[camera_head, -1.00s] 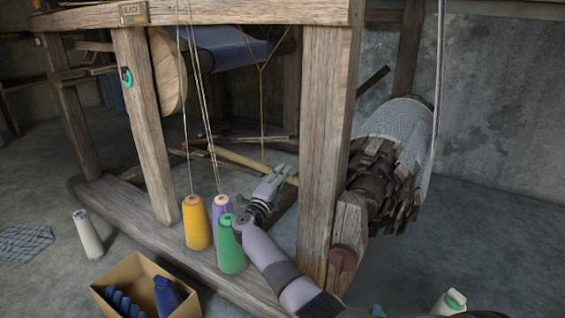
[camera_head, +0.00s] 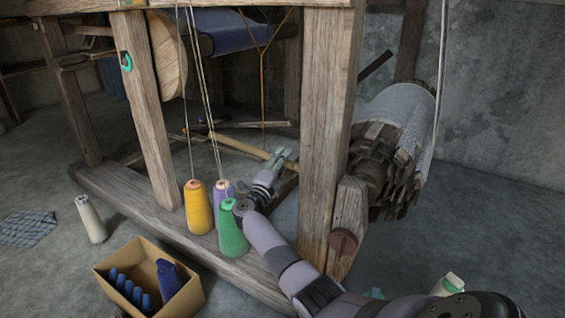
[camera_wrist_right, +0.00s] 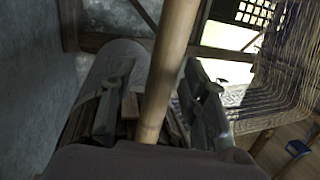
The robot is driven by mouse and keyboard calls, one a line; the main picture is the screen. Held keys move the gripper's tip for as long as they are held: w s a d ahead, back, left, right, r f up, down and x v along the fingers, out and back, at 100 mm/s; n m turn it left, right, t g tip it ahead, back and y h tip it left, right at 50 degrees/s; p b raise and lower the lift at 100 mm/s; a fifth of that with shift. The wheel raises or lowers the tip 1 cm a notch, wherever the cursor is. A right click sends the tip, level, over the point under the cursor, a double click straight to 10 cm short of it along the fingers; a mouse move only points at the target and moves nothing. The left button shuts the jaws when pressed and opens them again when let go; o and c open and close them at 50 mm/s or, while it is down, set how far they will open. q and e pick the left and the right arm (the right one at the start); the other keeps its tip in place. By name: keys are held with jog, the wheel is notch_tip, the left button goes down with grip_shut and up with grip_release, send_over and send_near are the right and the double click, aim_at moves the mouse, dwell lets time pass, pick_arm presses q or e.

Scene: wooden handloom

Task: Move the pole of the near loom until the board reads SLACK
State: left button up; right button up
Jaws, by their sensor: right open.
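The pale wooden pole (camera_head: 240,147) lies low inside the near loom (camera_head: 148,125), slanting down to the right towards my right gripper (camera_head: 284,158). In the right wrist view the pole (camera_wrist_right: 172,65) runs between the two open fingers of my right gripper (camera_wrist_right: 155,100), with a gap visible at the sides. I cannot tell whether either finger touches it. The board (camera_head: 131,3) is cut off by the top edge of the head view, so its word cannot be read. My left gripper is out of view.
Yellow (camera_head: 198,208), purple (camera_head: 222,190) and green (camera_head: 232,232) thread cones stand on the loom's base beam beside my right arm. A thick loom post (camera_head: 325,140) stands just right of the gripper. A cardboard box (camera_head: 185,300) with blue spools sits on the floor.

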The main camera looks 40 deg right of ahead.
jog(key=v, duration=1.2)
jog(key=shift+r, duration=0.1)
